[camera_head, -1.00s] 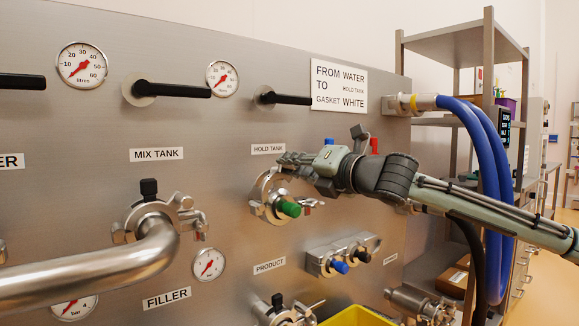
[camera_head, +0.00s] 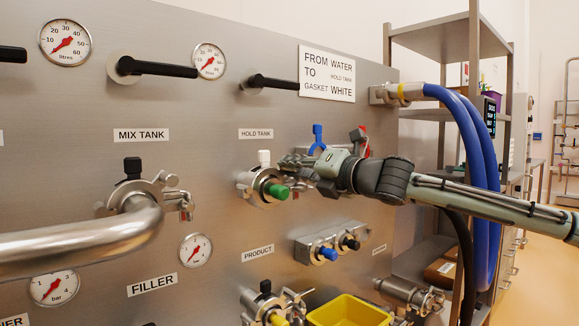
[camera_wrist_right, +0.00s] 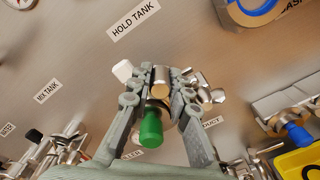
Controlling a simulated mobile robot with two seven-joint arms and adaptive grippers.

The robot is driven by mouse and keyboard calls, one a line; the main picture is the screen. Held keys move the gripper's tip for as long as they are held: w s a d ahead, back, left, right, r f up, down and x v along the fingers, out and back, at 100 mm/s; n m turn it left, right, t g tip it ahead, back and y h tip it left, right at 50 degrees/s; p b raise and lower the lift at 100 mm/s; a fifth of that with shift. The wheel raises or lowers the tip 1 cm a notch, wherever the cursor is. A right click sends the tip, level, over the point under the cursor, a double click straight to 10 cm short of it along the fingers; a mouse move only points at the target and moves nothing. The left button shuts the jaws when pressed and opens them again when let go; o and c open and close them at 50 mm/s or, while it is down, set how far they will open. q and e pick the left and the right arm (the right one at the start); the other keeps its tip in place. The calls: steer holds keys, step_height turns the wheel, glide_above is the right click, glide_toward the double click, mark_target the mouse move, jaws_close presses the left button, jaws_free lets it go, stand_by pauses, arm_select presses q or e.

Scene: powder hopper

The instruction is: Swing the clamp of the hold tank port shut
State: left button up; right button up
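The hold tank port (camera_head: 262,186) is on the steel panel under its HOLD TANK label, with a green-ended part (camera_head: 279,191) sticking out of its middle. A white knob (camera_head: 264,157) stands on the clamp's upper side. The clamp's right side is partly hidden behind my right gripper (camera_head: 291,163), which is at the port's right edge. In the right wrist view the gripper's fingers (camera_wrist_right: 158,95) are apart, on either side of a brass-coloured cylinder, with the green end (camera_wrist_right: 151,128) nearer. Silvery clamp parts (camera_wrist_right: 207,92) show beyond the right finger. I cannot tell whether the clamp's halves meet.
Left of the port is the mix tank port with a thick pipe (camera_head: 90,240). A black lever (camera_head: 285,83) is above. Blue and black knobs (camera_head: 328,253) and a yellow bin (camera_head: 350,311) are below. Blue hoses (camera_head: 480,150) hang by the forearm on the right.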

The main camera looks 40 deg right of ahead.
steer(key=o, duration=0.4)
steer(key=shift+o, duration=0.2)
steer(key=s+b, duration=0.6)
steer(key=s, duration=0.3)
steer(key=shift+d+b, duration=0.3)
